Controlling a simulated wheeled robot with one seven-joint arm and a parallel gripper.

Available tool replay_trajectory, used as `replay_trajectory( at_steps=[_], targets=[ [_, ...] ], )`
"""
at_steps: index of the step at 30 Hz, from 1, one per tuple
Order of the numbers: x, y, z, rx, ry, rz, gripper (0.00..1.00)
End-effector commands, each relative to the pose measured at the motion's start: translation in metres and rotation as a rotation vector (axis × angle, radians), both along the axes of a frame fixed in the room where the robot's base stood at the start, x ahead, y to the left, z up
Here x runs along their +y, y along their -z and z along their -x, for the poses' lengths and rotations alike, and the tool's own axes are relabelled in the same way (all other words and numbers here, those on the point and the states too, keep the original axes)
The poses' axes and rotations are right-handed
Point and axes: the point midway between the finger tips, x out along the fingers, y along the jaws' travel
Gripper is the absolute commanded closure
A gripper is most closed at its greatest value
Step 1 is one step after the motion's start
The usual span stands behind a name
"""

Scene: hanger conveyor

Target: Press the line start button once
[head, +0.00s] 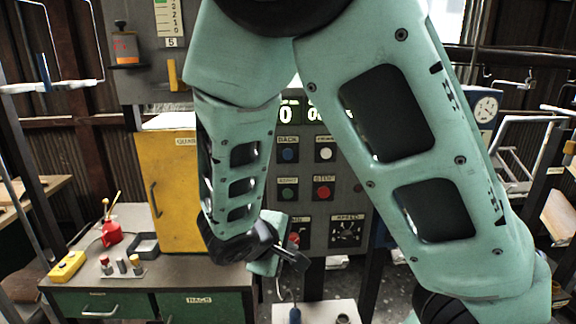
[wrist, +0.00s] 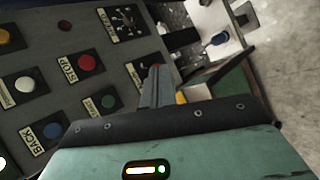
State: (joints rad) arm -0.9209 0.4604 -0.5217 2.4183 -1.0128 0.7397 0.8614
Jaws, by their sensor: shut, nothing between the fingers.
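The control panel (head: 312,172) carries a green button (head: 288,192), whose label I cannot read clearly, left of the red STOP button (head: 323,192). The blue BACK button (head: 288,155) and a white button (head: 325,153) are above them. In the wrist view the green button (wrist: 108,101) is uncovered, beside the red STOP button (wrist: 86,63). My gripper (head: 296,260) is shut and empty, low in front of the panel, below the green button. In the wrist view its fingertips (wrist: 158,73) are right of the green button, partly covering another red part. I cannot tell whether they touch the panel.
A speed dial (head: 346,232) is at the panel's lower right. A yellow cabinet (head: 165,190) stands left of the panel. A workbench (head: 100,277) at lower left holds a red oil can (head: 111,233) and small parts. My arm hides part of the panel.

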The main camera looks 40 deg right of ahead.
Motion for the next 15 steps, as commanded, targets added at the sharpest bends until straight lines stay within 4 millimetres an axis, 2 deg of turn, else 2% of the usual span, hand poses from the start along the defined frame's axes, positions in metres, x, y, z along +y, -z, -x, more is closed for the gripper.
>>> replay_trajectory(
  at_steps=[1, 4, 8, 15],
  targets=[
    [-0.007, -0.022, -0.009, -0.029, -0.013, 0.05, 1.0],
    [-0.017, -0.037, -0.023, -0.075, -0.031, 0.109, 1.0],
    [-0.021, -0.043, -0.03, -0.101, -0.04, 0.138, 1.0],
    [-0.022, -0.042, -0.03, -0.102, -0.041, 0.138, 1.0]
  ],
)
